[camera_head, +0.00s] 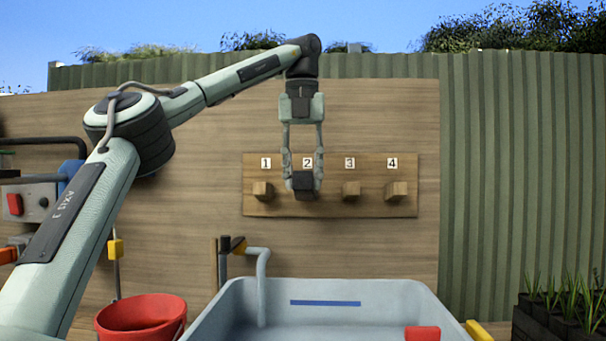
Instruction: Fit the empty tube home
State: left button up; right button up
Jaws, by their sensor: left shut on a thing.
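My left gripper (303,176) hangs fingers-down in front of the wooden peg board (330,207), at the place marked 2. It is shut on a small dark thing (303,182) between its fingertips; this may be the empty tube, but it is too small to be sure. The gripper and the dark thing hide the peg at 2. I cannot tell whether the dark thing touches the board. A dark crate (535,328) with several green plants is at the lower right, cut off by the frame. My right gripper is out of view.
Pegs 1 (263,191), 3 (351,191) and 4 (396,191) look bare. A grey basin (218,312) with a grey pipe (262,285) stands below the board, and a red bucket (140,315) at its left. A red block (422,333) is at the basin's front right.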

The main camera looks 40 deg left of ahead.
pick_arm(q)
jog(key=shift+w+a, duration=0.25)
jog(key=shift+w, duration=0.1)
jog(key=shift+w+a+f, duration=0.1)
jog(key=shift+w+a, duration=0.1)
jog(key=shift+w+a+f, duration=0.2)
jog(key=shift+w+a, duration=0.3)
jog(key=shift+w, duration=0.1)
dwell(0.8)
jog(key=shift+w+a+f, duration=0.25)
jog(key=shift+w+a, duration=0.5)
jog(key=shift+w, duration=0.15)
dwell(0.6)
jog(key=shift+w+a, duration=0.2)
jog(key=shift+w+a+f, duration=0.1)
jog(key=shift+w+a, duration=0.25)
dwell(0.7)
dwell(0.7)
